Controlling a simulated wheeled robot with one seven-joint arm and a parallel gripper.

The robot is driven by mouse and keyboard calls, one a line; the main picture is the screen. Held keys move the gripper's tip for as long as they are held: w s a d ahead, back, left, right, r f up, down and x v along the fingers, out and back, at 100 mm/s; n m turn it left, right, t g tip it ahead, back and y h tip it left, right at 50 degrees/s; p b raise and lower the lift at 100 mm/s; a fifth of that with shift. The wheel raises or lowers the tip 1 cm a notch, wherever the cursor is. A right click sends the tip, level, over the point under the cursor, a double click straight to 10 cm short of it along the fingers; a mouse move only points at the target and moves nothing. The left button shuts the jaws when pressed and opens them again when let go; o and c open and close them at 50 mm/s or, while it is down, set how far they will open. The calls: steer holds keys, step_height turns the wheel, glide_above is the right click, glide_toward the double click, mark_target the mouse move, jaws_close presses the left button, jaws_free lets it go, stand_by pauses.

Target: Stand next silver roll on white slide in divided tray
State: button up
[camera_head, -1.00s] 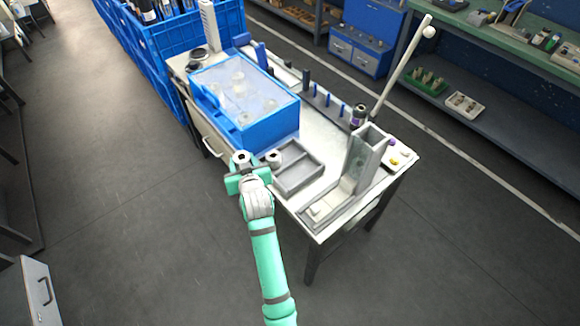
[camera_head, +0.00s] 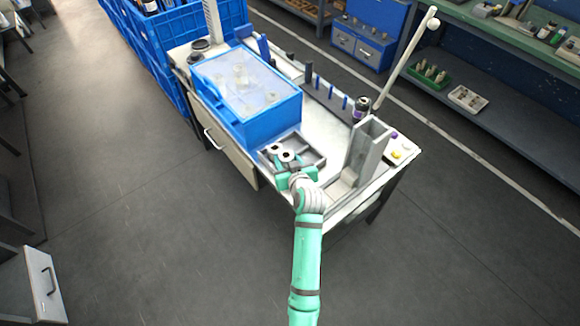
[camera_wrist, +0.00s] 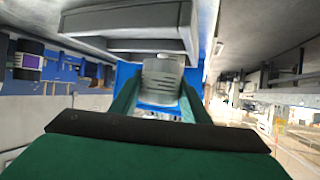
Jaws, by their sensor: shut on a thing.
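My gripper (camera_head: 290,166) is shut on a silver roll (camera_head: 287,155) with a dark hole in its upright end. It holds this roll at the front left part of the grey divided tray (camera_head: 314,156). A second silver roll (camera_head: 275,149) stands close behind it at the tray's left end. In the wrist view the held roll (camera_wrist: 162,80) sits between the two green fingers, and the tray (camera_wrist: 130,42) is at the top. The gap between the held roll and the tray floor is hidden. I cannot pick out a white slide in the tray.
A blue box (camera_head: 262,118) with a clear lid stands left of the tray on the white table. A tall grey chute (camera_head: 368,145) stands to the right, with a dark bottle (camera_head: 360,108) behind it. A white pole leans up at the back right.

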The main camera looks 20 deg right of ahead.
steer(key=shift+d+f, duration=0.3)
steer(key=shift+f, duration=0.05)
steer(key=f, duration=0.3)
steer(key=shift+s+d, duration=0.2)
steer(key=shift+d, duration=0.1)
steer(key=shift+f, duration=0.4)
steer(key=shift+f, duration=0.15)
steer(key=shift+f, duration=0.15)
steer(key=o, duration=0.9)
steer(key=shift+f, duration=0.1)
steer(key=shift+c, duration=0.2)
steer(key=shift+a, duration=0.1)
